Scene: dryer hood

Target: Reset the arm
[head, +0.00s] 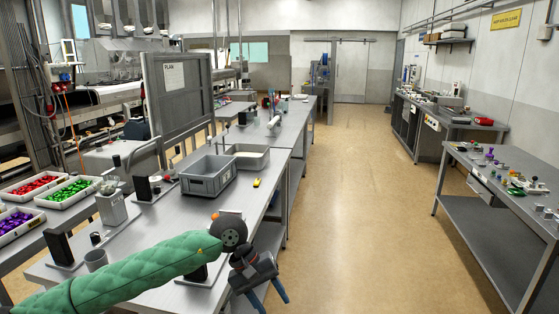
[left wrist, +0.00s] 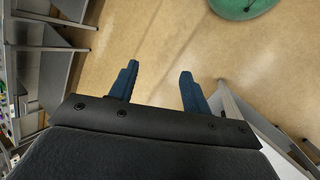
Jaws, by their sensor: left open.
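My left arm (head: 140,268), in a green padded sleeve, reaches in from the lower left over the front of the long grey workbench. My left gripper (head: 270,302) hangs past the bench's right edge, with its blue fingers pointing down toward the floor. In the left wrist view the two blue fingers (left wrist: 158,82) are spread apart with only tan floor between them. The gripper is open and empty. My right gripper is in neither view.
The grey workbench (head: 190,215) carries a grey crate (head: 208,178), a metal tray (head: 248,158) and a yellow-and-black tool (head: 257,183). Trays of red, green and purple pieces stand at the left. A side table (head: 490,190) stands at the right. The aisle floor (head: 350,200) between is clear.

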